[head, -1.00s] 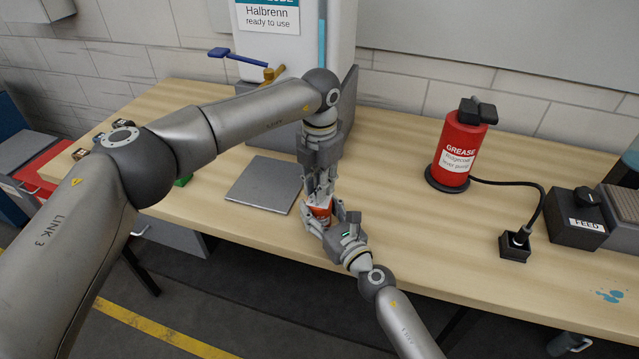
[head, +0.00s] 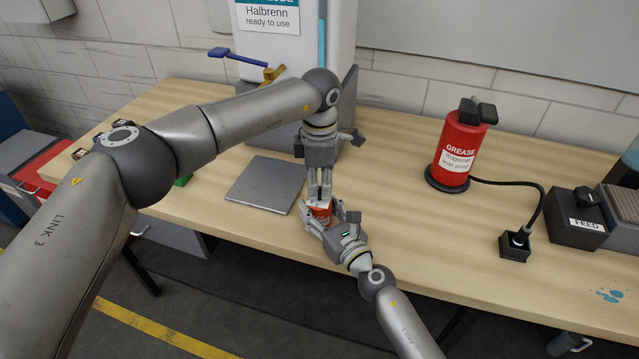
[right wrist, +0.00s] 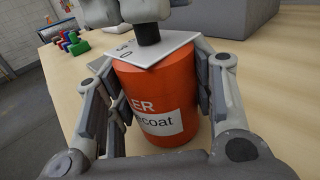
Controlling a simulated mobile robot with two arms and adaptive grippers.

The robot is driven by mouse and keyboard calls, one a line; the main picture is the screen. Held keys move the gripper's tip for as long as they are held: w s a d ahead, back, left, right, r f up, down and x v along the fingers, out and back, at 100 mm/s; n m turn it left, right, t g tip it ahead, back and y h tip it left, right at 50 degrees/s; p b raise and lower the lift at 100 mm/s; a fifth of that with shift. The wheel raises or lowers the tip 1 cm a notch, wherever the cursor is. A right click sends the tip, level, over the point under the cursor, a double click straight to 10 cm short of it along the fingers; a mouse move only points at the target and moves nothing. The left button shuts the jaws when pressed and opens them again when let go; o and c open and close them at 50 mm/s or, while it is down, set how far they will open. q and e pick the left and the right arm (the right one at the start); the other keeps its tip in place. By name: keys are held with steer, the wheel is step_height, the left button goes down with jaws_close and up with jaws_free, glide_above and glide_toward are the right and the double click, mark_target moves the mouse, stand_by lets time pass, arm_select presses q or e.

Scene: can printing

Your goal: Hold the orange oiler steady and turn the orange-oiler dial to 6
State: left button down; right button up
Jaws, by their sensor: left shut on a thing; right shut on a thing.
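The orange oiler (head: 320,211) stands upright near the front edge of the table; in the right wrist view its orange body (right wrist: 165,85) carries a white label ending in "ER" and "coat". My right gripper (head: 323,219) is shut around the body, a finger on each side. On top is a white plate (right wrist: 165,47) with small marks, and the black dial (right wrist: 148,33) stands in its middle. My left gripper (head: 319,197) comes from above and is shut on the dial; in the right wrist view its tip (right wrist: 135,12) covers the dial's upper part. The dial's setting is not readable.
A grey square plate (head: 265,184) lies behind and left of the oiler. A red grease can (head: 459,150) with a hose stands to the right, near a FEED box (head: 577,222). A white machine (head: 290,60) stands behind my left arm. The table between oiler and grease can is clear.

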mark_target(319, 189)
arm_select(q)
steer(key=shift+m, duration=0.6)
steer(key=c, duration=1.3)
jaws_free()
steer(key=shift+r, duration=0.1)
step_height(319, 189, up, 12)
steer(key=shift+f, duration=0.1)
arm_select(e)
steer(key=o, duration=1.3)
